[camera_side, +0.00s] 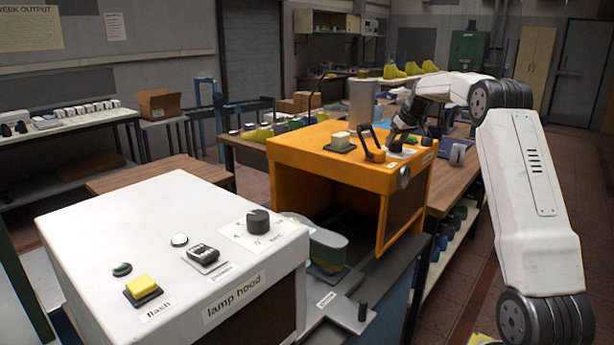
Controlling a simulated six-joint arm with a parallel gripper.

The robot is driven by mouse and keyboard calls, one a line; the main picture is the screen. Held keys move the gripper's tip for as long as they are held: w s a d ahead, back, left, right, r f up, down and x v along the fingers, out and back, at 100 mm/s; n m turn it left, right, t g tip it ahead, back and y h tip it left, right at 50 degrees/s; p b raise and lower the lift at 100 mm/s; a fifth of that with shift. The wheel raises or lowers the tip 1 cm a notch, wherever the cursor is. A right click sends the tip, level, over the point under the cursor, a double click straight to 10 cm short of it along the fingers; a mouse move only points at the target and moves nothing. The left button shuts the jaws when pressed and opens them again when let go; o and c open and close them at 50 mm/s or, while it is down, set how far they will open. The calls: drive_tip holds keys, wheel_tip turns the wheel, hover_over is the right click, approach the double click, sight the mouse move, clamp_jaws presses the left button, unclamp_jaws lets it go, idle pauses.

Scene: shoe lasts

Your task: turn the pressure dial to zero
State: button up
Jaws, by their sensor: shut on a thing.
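An orange machine (300,150) stands at the middle, with an open front. My gripper (394,141) points down at the right part of its top, over a pale label plate (402,153). The fingers are shut on a small dark dial there; the fingers hide most of it, and its pointer and scale marks cannot be read. A round grey gauge-like part (404,177) sits on the machine's front right corner.
On the orange top, a black-and-orange lever loop (373,144) stands close left of my gripper, with a cream button (341,141) beyond. A grey cylinder (362,101) rises behind. The white lamp hood (120,215) carries another black dial (258,220).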

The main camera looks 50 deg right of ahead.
sight(396, 142)
drive_tip(key=shift+n+y, duration=1.2)
drive_tip(key=shift+n, duration=1.2)
drive_tip(key=o, duration=0.9)
drive_tip(key=shift+r, duration=0.1)
drive_tip(key=shift+r, duration=2.4)
